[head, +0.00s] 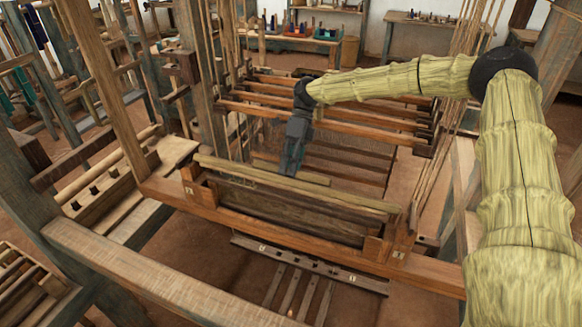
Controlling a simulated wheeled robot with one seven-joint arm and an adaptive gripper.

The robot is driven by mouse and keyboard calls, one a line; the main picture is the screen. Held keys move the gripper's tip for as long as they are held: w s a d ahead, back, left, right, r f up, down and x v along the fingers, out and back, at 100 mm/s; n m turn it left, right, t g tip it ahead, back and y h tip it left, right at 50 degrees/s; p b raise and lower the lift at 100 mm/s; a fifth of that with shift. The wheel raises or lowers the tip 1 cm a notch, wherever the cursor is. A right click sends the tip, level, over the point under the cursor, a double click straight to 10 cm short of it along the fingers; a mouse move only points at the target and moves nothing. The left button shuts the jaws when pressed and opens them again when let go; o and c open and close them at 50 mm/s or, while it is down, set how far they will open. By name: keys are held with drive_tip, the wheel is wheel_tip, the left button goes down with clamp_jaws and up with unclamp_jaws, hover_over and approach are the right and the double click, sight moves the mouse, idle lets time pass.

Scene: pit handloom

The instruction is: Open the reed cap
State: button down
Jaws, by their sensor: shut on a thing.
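The reed cap (345,198) is a long pale wooden bar in the head view. It lies across the loom, along the top of the dark batten frame (290,212), between two short uprights. My gripper (291,172) is dark grey and reaches down from behind, fingers at the far edge of the cap near its middle. It is shut on the cap; the exact contact is small and partly hidden. A shorter pale slat (318,179) shows just behind the cap, beside the fingers. The far side of the cap is hidden.
Several wooden heddle bars (340,128) cross the loom behind my gripper. Loom posts and hanging cords (430,180) stand at both sides. A front beam (150,270) crosses the lower left, and treadles (290,292) lie below. Shelves with spools stand at the back.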

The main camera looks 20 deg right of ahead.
drive_tip(key=shift+r, duration=0.1)
drive_tip(key=c, duration=1.3)
unclamp_jaws()
drive_tip(key=shift+w, duration=0.1)
drive_tip(key=v, duration=1.2)
